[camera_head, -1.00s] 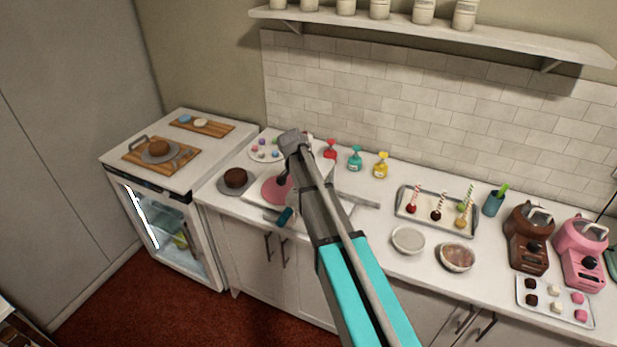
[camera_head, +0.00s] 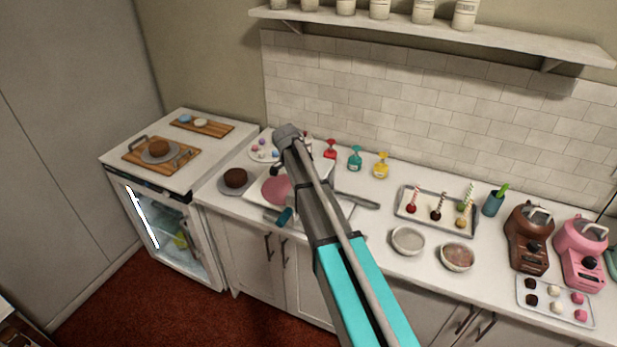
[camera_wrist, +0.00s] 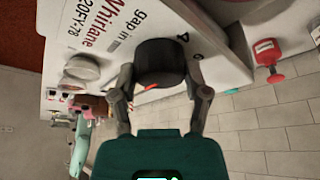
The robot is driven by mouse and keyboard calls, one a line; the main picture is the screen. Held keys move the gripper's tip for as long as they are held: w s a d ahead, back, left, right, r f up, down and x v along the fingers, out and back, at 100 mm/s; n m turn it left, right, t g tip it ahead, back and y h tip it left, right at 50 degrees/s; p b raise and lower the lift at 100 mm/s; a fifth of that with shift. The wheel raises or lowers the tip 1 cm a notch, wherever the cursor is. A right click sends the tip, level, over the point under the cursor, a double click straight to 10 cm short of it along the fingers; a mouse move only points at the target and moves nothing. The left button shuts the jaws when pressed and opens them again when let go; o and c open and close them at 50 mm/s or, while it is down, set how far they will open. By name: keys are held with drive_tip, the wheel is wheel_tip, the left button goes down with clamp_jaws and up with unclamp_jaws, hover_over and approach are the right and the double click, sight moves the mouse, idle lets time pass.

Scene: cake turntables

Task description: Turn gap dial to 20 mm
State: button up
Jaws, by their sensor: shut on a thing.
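The gap dial (camera_wrist: 160,62) is a black round knob on a white panel, in the middle of the wrist view. My gripper (camera_wrist: 160,85) has a finger on each side of the knob and is shut on it. A red mark shows at the knob's lower edge. The panel (camera_wrist: 112,25) bears the print "gap in" and "Whirlane", and a "4" shows beside the knob. In the head view my arm hides the dial and the fingertips; a pink disc (camera_head: 275,189) shows left of the arm.
Red (camera_head: 330,150), teal (camera_head: 355,159) and yellow (camera_head: 381,167) bottles stand behind and right of my arm. A brown cake (camera_head: 235,178) sits at left. A tray of cake pops (camera_head: 440,227) and two bowls (camera_head: 408,240) are at right.

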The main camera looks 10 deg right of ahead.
drive_tip(key=shift+s, duration=0.15)
drive_tip(key=o, duration=1.1)
drive_tip(key=shift+o, duration=0.2)
drive_tip(key=shift+n, duration=0.4)
